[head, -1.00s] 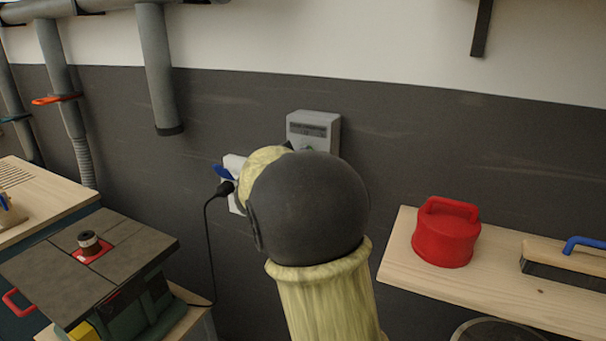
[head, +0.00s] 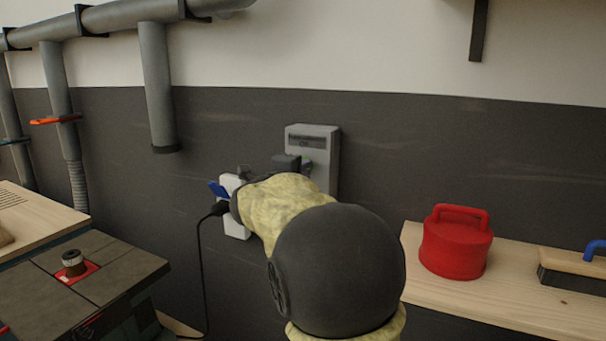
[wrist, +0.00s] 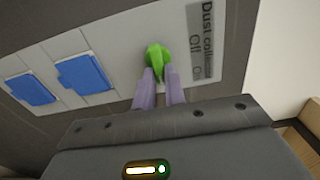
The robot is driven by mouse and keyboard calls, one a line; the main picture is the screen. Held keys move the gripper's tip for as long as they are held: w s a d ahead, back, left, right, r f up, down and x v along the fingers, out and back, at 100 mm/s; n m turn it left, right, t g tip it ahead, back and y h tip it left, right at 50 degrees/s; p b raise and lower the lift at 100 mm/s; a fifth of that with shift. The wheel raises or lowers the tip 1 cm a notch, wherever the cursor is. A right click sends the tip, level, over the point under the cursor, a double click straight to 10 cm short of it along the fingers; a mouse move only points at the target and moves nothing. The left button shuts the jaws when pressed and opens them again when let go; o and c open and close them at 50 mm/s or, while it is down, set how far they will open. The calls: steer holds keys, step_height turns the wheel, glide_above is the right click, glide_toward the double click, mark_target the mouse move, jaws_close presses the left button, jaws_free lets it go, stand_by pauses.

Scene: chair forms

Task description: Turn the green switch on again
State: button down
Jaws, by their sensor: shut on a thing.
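The green switch (wrist: 157,55) is a small knob on a light grey panel in the wrist view, beside a label reading "Dust collector", "Off" and "On". My gripper (wrist: 158,75) has its two purple-grey fingertips closed on the switch, one on each side. In the head view my gripper (head: 306,166) is at the grey switch box (head: 325,135) on the wall. I cannot read which way the switch points.
A white socket strip (head: 235,230) with blue covers and a black plug (head: 221,208) on a cord sits left of the box. A red lidded container (head: 455,250) and a blue-handled brush (head: 575,265) rest on the wooden shelf at right. A router table (head: 80,290) stands at lower left.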

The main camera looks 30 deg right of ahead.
steer(key=shift+f, duration=0.1)
steer(key=c, duration=1.5)
jaws_free()
steer(key=shift+o, duration=0.2)
steer(key=b+v, duration=0.1)
steer(key=v, duration=1.6)
steer(key=shift+s+a, duration=0.1)
steer(key=shift+a, duration=0.05)
